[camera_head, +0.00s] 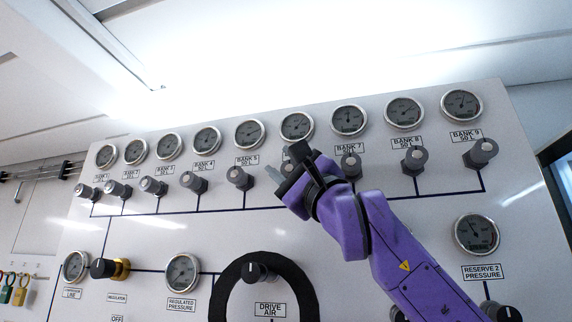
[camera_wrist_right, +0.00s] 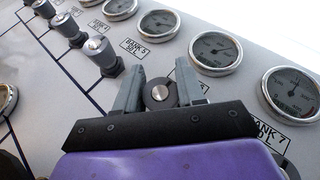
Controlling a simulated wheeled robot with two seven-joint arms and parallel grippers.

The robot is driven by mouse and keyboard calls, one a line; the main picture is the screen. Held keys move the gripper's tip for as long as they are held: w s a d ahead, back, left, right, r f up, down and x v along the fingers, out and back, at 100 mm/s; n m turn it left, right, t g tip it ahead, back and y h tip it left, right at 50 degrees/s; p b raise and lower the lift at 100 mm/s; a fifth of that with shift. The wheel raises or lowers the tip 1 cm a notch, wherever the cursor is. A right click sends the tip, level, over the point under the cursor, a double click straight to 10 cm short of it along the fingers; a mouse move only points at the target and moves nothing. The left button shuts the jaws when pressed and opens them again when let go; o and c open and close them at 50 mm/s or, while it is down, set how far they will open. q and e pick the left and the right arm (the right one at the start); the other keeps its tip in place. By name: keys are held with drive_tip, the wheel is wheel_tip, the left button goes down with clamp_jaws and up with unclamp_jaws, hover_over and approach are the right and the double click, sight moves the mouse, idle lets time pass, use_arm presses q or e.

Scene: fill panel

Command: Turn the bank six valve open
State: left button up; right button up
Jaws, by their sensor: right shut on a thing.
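The bank six valve (camera_wrist_right: 158,94) is a grey round knob with a light centre, seen in the right wrist view. It sits between the two grey fingers of my right gripper (camera_wrist_right: 159,82), which are shut on it, one on each side. In the head view my right gripper (camera_head: 286,163) covers the valve's place between the bank 5 and bank 7 valves, and it hides the bank six label. The gauge (camera_head: 297,126) above it stays visible. My left gripper is not in view.
The bank 5 valve (camera_head: 239,178) stands close on the left and the bank 7 valve (camera_head: 350,165) close on the right. A row of gauges runs above.

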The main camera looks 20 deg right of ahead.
drive_tip(key=shift+s+d+r+p, duration=0.1)
drive_tip(key=shift+d+r+p, duration=0.05)
drive_tip(key=shift+r+p, duration=0.2)
drive_tip(key=shift+n+g+p, duration=0.3)
drive_tip(key=shift+n+g, duration=0.1)
drive_tip(key=shift+n, duration=0.1)
drive_tip(key=shift+n+g, duration=0.3)
drive_tip(key=shift+g, duration=0.1)
drive_tip(key=shift+f+n+g+y, duration=0.15)
drive_tip(key=shift+n+g+y, duration=0.05)
drive_tip(key=shift+n+g, duration=0.4)
drive_tip(key=shift+f+n+g+y, duration=0.2)
drive_tip(key=shift+n+g, duration=0.3)
drive_tip(key=shift+g, duration=0.2)
drive_tip(key=o, duration=1)
drive_tip(key=shift+w, duration=0.2)
drive_tip(key=shift+c, duration=0.2)
drive_tip(key=shift+f, duration=0.1)
drive_tip(key=shift+w, duration=0.1)
